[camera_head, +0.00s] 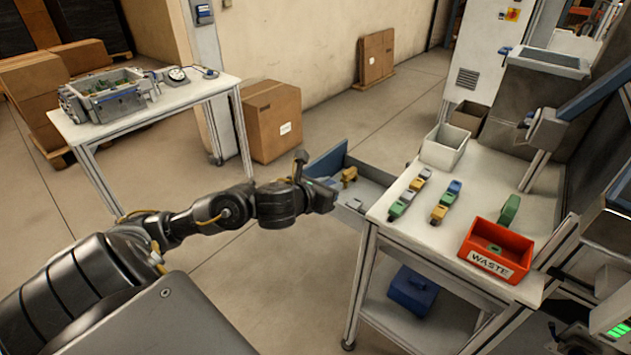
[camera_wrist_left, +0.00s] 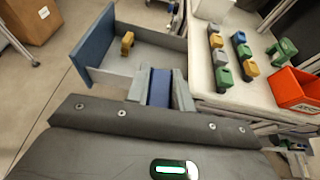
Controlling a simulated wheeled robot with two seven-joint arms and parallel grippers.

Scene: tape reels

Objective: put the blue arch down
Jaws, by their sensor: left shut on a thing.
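My left gripper (camera_head: 330,193) reaches in from the left at the open drawer (camera_head: 371,190) on the left side of the white table. In the left wrist view, its two grey fingers (camera_wrist_left: 160,88) are shut on the blue arch (camera_wrist_left: 161,86), of which only a flat blue part shows between them. The arch is over the drawer's near part; whether it touches the drawer floor I cannot tell. A yellow arch (camera_head: 349,175) stands in the drawer near its blue front panel (camera_wrist_left: 92,46). I do not make out my right gripper.
On the white table (camera_head: 405,235) stand two rows of coloured blocks (camera_head: 403,205), a green arch (camera_head: 509,209), a red WASTE bin (camera_head: 497,249) and a white bin (camera_head: 444,147). A blue case (camera_head: 413,289) sits on the lower shelf. The drawer floor between the yellow arch and my gripper is bare.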

